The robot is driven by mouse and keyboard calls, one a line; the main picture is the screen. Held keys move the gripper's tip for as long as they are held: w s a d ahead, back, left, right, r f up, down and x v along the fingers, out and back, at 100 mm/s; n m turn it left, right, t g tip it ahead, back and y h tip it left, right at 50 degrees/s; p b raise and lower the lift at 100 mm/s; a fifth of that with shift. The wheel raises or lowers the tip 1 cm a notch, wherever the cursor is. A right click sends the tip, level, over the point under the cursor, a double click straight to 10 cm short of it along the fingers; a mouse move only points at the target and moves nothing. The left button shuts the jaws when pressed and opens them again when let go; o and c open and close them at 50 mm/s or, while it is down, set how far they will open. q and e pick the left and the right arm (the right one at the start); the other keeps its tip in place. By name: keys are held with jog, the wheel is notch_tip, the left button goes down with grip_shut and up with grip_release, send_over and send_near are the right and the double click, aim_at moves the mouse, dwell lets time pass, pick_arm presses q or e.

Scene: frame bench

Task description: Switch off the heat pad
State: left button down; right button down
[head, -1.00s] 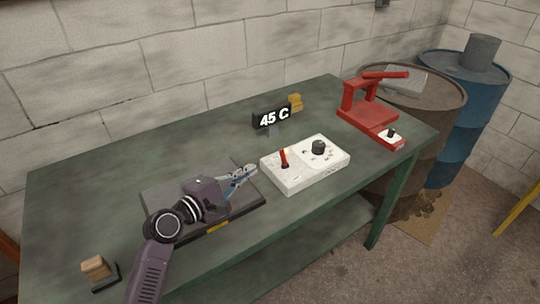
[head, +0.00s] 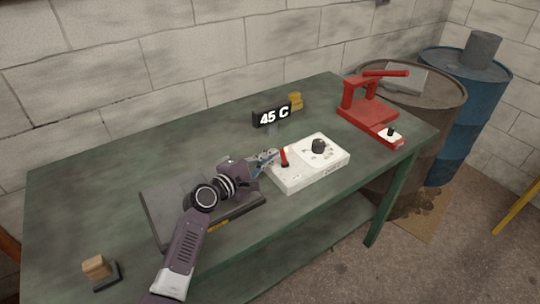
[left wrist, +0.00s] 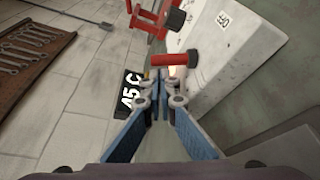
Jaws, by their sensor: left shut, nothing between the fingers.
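A white control box (head: 318,170) stands on the green table, with a red lever (head: 284,155) at its left and a black knob (head: 318,146) at its right. A dark flat pad (head: 160,203) lies left of the box, partly hidden under my left arm. My left gripper (head: 273,157) is shut and empty, its tips close to the left side of the red lever. In the left wrist view the lever (left wrist: 176,60) shows just beyond the shut blue fingers (left wrist: 160,94); I cannot tell whether they touch it. A black display (head: 272,116) reads 45 C.
A red lever press (head: 366,112) with a small white switch plate stands at the table's right end. A small wooden block (head: 97,267) sits at the front left. Drums (head: 465,115) stand beyond the right edge. The table's back left is clear.

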pick_arm(q)
jog(key=shift+s+m+b, duration=0.15)
jog(key=shift+m+b, duration=0.15)
jog(key=shift+b, duration=0.2)
